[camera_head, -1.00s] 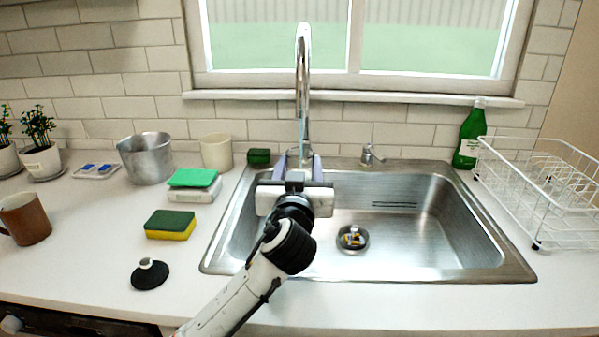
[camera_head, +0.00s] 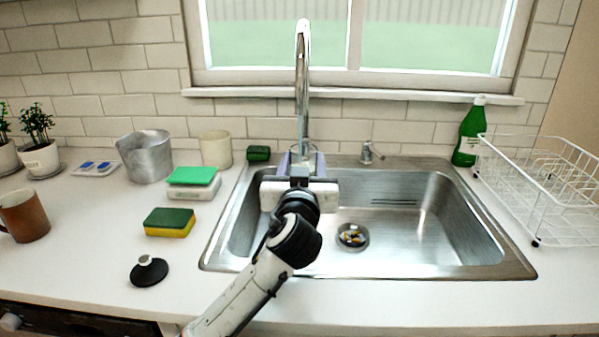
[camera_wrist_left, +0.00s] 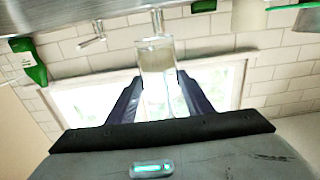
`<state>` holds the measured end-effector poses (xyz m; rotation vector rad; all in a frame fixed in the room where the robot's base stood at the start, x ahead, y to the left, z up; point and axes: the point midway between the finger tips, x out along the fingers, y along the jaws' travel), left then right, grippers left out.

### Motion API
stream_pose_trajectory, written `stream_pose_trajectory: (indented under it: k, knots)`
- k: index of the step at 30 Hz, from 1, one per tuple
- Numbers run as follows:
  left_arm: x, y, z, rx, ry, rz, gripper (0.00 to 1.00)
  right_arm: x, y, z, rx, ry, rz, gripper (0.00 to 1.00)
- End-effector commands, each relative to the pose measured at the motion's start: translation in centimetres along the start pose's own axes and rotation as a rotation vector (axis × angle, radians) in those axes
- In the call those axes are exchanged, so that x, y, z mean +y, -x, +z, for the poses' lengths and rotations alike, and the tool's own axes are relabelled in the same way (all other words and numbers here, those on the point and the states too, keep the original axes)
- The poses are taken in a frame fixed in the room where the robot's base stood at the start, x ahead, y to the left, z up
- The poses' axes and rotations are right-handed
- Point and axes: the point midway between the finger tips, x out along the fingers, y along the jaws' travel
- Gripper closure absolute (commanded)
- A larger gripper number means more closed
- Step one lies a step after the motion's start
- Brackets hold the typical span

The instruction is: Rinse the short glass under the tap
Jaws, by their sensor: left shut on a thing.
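The short glass (camera_wrist_left: 157,62) is clear and sits between the two fingers of my left gripper (camera_wrist_left: 157,98) in the left wrist view. In the head view its upper part (camera_head: 308,157) shows just beyond the gripper (camera_head: 301,165); the rest is hidden behind the gripper body. My left gripper is shut on the glass over the back left of the sink. The chrome tap (camera_head: 303,75) rises behind the sink, and the glass is close to its lower part. I cannot tell whether the glass is directly beneath the outlet. My right gripper is out of view.
The steel sink (camera_head: 450,235) has free room at right around its drain (camera_head: 352,237). A green bottle (camera_head: 470,132) and white dish rack (camera_head: 545,185) stand at right. Sponges (camera_head: 170,222), a metal pot (camera_head: 147,157) and a brown mug (camera_head: 24,215) are at left.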

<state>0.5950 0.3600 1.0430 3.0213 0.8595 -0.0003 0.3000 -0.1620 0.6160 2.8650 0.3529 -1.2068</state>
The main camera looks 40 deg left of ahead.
Motion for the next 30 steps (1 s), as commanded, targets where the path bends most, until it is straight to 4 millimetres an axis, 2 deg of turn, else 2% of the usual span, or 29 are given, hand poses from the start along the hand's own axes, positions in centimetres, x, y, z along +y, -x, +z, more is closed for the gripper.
stream_pose_trajectory:
  k: [10, 22, 30]
  knots:
    - [0.4, 0.0, -0.2, 0.004, 0.001, 0.001, 0.85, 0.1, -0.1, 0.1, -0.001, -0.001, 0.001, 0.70]
    - [-0.8, 0.1, -0.2, 0.004, 0.000, 0.001, 0.85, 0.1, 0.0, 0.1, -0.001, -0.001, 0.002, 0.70]
    - [-0.8, 0.1, -0.2, 0.004, 0.000, 0.001, 0.85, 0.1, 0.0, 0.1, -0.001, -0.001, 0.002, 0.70]
